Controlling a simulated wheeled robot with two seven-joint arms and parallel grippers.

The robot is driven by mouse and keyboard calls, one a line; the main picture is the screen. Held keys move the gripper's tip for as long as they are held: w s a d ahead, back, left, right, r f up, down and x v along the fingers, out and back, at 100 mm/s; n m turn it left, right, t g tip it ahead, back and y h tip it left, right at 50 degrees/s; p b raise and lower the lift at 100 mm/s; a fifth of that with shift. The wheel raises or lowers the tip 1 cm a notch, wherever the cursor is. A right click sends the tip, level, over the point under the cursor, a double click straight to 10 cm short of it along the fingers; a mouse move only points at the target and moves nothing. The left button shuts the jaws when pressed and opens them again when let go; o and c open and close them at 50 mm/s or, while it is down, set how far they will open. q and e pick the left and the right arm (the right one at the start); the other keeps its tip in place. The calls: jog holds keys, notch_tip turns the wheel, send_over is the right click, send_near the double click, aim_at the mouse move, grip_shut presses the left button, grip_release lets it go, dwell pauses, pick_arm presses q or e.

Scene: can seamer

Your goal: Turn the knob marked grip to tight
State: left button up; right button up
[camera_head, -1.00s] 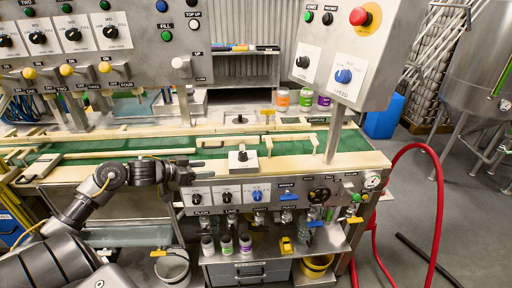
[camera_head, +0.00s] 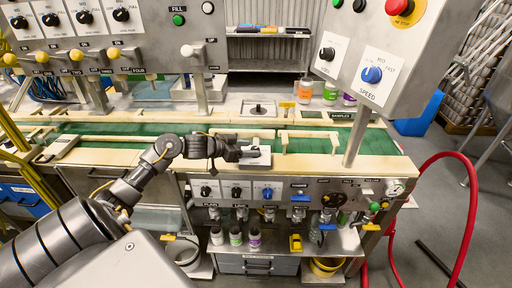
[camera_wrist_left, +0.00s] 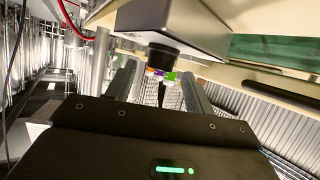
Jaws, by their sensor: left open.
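A small grey box (camera_head: 262,158) with a pale face stands on the front ledge of the conveyor in the head view. In the left wrist view the box (camera_wrist_left: 180,22) is close, with a black knob (camera_wrist_left: 164,56) sticking out toward my gripper. Its marking and pointer cannot be read. My left gripper (camera_head: 247,152) is at the box, its fingers covering the knob in the head view. In the wrist view the open left gripper (camera_wrist_left: 158,76) has a finger to each side of the knob's line; contact cannot be told. My right gripper is not in view.
Below the ledge is a front panel with several knobs, including a blue one (camera_head: 267,194). The speed panel (camera_head: 377,75) hangs at upper right on a post (camera_head: 358,135). A green conveyor belt (camera_head: 335,141) runs behind. A red hose (camera_head: 470,200) curves at right.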

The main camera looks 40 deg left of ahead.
aim_at(254, 149)
pick_arm(q)
jog(key=shift+x, duration=1.15)
jog(key=shift+w+d+f, duration=0.25)
jog(key=shift+w, duration=0.3)
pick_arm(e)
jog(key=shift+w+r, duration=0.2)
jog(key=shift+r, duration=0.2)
pick_arm(q)
jog(key=shift+c, duration=0.4)
